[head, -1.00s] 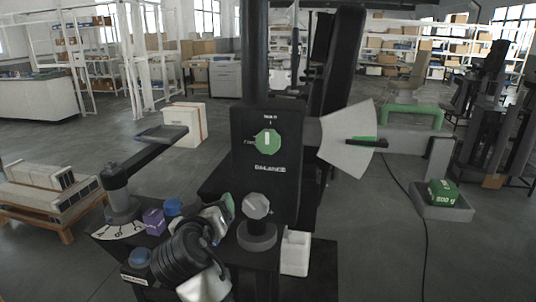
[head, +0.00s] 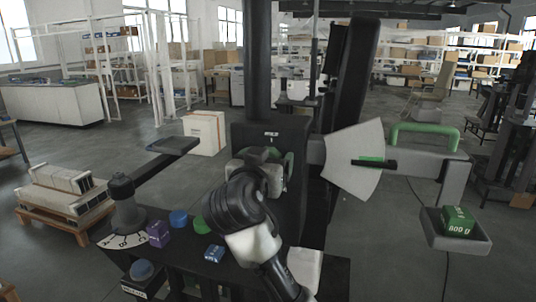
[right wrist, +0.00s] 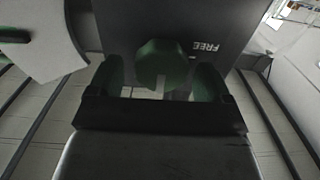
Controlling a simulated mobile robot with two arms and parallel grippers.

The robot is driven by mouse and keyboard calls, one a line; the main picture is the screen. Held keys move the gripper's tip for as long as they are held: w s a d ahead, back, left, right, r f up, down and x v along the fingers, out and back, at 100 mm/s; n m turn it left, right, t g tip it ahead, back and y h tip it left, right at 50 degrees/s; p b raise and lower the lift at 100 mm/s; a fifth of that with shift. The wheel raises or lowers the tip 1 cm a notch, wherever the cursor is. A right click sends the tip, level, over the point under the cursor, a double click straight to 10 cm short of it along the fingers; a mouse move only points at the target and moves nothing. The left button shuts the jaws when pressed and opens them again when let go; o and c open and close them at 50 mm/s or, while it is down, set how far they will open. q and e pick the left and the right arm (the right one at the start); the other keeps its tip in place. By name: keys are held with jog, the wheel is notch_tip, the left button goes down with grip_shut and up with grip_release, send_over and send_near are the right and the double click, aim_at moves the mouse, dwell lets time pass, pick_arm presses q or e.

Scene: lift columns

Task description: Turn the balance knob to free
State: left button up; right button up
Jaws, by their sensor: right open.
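The green balance knob (right wrist: 158,62) is on the dark front panel (head: 297,190) of the balance column. In the head view my right gripper (head: 264,160) is in front of the knob and mostly hides it. In the right wrist view the right gripper (right wrist: 159,80) is open, with one green-padded finger on each side of the knob. Narrow dark gaps seem to show there, and I cannot tell whether the fingers touch it. The white word FREE (right wrist: 207,48) is printed beside the knob. My left gripper is not in view.
A pale fan-shaped scale (head: 352,165) with a pointer stands right of the panel. A green 800 g weight (head: 457,221) sits on a grey pan (head: 436,237).

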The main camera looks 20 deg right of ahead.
jog(key=shift+w+d, duration=0.2)
jog(key=shift+w, duration=0.1)
jog(key=c, duration=0.9)
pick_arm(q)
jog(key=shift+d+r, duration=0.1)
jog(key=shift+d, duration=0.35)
pick_arm(e)
jog(key=shift+o, duration=0.2)
